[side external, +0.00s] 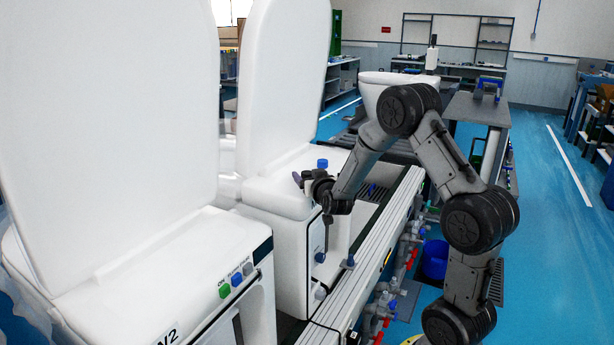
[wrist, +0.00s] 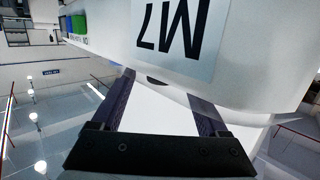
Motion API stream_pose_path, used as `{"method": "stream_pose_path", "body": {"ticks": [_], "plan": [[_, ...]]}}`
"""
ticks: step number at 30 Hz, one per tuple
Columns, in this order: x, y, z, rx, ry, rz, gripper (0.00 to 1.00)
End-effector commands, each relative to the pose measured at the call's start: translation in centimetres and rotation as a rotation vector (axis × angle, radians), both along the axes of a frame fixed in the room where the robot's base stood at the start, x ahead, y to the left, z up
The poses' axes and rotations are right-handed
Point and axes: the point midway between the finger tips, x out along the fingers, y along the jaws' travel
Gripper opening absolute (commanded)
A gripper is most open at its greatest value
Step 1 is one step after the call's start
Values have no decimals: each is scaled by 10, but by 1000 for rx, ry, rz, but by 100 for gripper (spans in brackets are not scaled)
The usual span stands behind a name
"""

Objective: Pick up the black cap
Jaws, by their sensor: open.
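My gripper is open, with its two dark fingers apart and nothing visibly held between them in the wrist view (wrist: 160,85). A small dark rounded shape (wrist: 157,80), possibly the black cap, shows between the fingertips at the lower edge of a white toilet body (wrist: 120,32). Only a sliver of it is visible, and I cannot tell if a finger touches it. I cannot make out a black cap there.
A blue cap (side external: 322,163) stands on top of the unit near my wrist. Blue knobs (side external: 320,257) are on or near its lower front. A second white toilet (side external: 130,270) with a raised lid stands nearer the camera. A metal conveyor rail (side external: 375,240) runs alongside.

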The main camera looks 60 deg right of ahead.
Motion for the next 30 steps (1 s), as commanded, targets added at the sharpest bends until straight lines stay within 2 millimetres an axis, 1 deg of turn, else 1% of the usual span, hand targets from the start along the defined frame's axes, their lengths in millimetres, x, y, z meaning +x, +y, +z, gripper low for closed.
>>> {"method": "stream_pose_path", "body": {"ticks": [1,4,12,14,15,17,18,20,21,25,26,30], "plan": [[5,-5,-1,-1,-1,0,77],[11,-10,-2,0,0,1,77],[13,-12,-2,-1,-1,1,77],[13,-12,-2,-1,-1,1,68],[13,-12,-2,-1,-1,1,61],[13,-11,-2,-1,-1,1,50],[13,-11,-2,-1,-1,1,43],[13,-11,-2,-1,-1,1,32],[13,-11,-2,-1,-1,1,25],[13,-11,-2,-1,-1,1,1],[13,-11,-2,-1,-1,1,0],[13,-11,-2,-1,-1,1,0]]}}
